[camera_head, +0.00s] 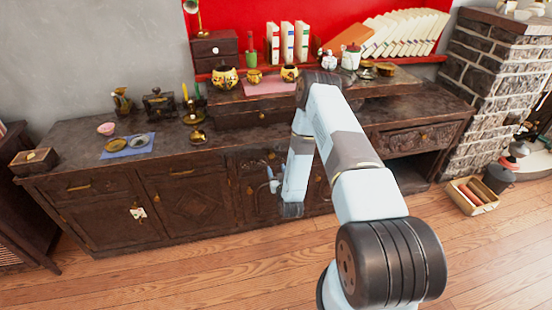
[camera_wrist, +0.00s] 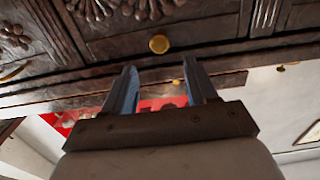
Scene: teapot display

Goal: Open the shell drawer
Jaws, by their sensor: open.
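A dark wooden sideboard (camera_head: 105,215) has a carved drawer (camera_head: 400,142) with a brass knob at its right end in the head view. The wrist view looks up at dark wood with shell-like carving (camera_wrist: 145,8) and a round brass knob (camera_wrist: 159,43). I cannot tell which front this is in the head view. My gripper (camera_wrist: 158,72) is open and empty, its two fingers apart with the knob just beyond their tips, not between them. In the head view my gripper (camera_head: 272,182) is small, low before the middle doors, partly hidden by my arm.
Several teapots, cups and bowls stand on the sideboard top, with a raised shelf (camera_head: 390,88) behind. A stone fireplace (camera_head: 497,60) and a wooden crate (camera_head: 466,205) stand at right. The wooden floor (camera_head: 190,275) at front left is clear.

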